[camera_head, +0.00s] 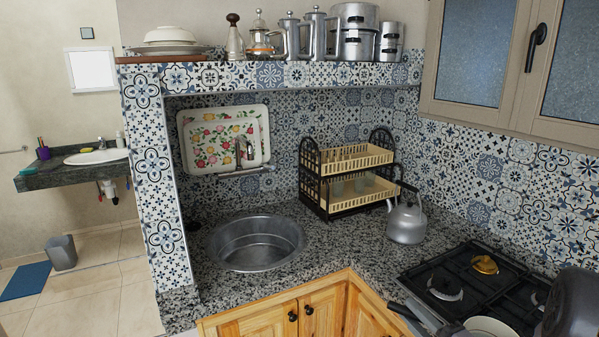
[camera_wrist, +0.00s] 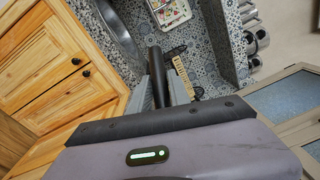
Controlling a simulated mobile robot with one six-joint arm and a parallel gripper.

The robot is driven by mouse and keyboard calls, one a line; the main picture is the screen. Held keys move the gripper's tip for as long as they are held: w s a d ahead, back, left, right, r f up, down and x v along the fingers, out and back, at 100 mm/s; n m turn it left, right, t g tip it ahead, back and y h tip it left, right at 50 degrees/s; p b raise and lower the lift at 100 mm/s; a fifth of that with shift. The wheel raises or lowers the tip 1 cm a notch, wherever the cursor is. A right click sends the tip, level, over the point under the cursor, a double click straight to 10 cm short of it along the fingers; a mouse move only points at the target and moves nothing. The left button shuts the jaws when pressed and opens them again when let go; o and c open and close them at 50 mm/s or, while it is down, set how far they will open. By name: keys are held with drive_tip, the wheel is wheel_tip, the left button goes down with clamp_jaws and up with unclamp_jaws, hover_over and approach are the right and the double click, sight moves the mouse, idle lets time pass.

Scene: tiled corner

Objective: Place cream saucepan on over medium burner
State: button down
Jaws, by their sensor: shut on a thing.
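The cream saucepan (camera_head: 490,327) shows at the bottom right of the head view, cut off by the frame edge, with its rim by the front of the black gas hob (camera_head: 419,272). Its dark handle (camera_head: 403,311) points left past the hob's front edge. My gripper (camera_head: 424,317) is shut on this handle. In the wrist view the fingers (camera_wrist: 162,93) clasp the black handle (camera_wrist: 157,68); the pan body is hidden there. The hob has a burner with a grey cap (camera_head: 445,288) and one with a brass cap (camera_head: 485,264). I cannot tell which is medium.
A grey kettle (camera_head: 407,222) stands on the granite counter left of the hob. A black dish rack (camera_head: 347,180) and a round sink (camera_head: 256,243) lie further left. Wooden cabinets (camera_head: 322,305) are below. The tiled wall and window (camera_head: 480,75) bound the right side.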

drive_tip(key=s+a+f, duration=0.3)
drive_tip(key=a+f, duration=0.1)
drive_tip(key=a, duration=0.2)
drive_tip(key=s+a+f+y+b, duration=0.1)
drive_tip(key=s+a+f, duration=0.3)
drive_tip(key=a, duration=0.1)
drive_tip(key=shift+s+a+n+g, duration=0.15)
drive_tip(key=shift+a+n+g, duration=0.15)
drive_tip(key=shift+a, duration=0.05)
